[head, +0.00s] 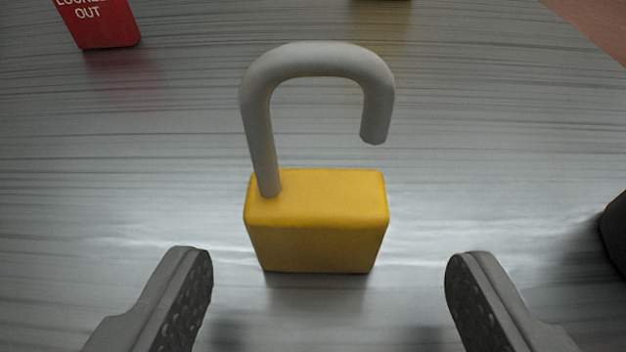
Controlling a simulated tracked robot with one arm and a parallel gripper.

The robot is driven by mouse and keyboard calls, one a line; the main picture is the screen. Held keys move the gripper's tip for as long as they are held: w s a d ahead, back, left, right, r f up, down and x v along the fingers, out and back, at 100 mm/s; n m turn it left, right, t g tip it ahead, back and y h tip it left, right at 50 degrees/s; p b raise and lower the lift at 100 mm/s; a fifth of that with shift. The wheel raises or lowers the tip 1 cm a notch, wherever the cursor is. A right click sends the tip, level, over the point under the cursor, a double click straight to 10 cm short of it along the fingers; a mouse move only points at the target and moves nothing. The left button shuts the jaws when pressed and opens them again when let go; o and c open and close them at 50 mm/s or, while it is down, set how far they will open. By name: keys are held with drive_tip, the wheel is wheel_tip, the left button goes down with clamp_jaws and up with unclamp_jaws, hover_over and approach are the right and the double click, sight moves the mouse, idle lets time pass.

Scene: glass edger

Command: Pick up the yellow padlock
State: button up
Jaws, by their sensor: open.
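The yellow padlock (317,222) stands upright on a grey brushed-metal surface in the middle of the head view. Its grey shackle (317,60) is open: the left leg sits in the body and the right end hangs free above it. My gripper (329,265) is open and empty. Its two dark grey fingers show at the bottom, one to the left and one to the right of the padlock body, with clear gaps on both sides. Neither finger appears to touch the padlock.
A red tag (105,25) with white lettering, "OUT" readable, is at the top left. A dark object (617,235) is cut off by the right edge. Part of another thing (383,1) shows at the top edge. The metal surface (120,170) around the padlock is clear.

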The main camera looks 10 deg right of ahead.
sight(319, 245)
drive_tip(key=shift+b+x, duration=0.45)
drive_tip(key=shift+x, duration=1.5)
drive_tip(key=shift+w+a+r, duration=0.1)
drive_tip(key=shift+a+r, duration=0.05)
drive_tip(key=c, duration=1.1)
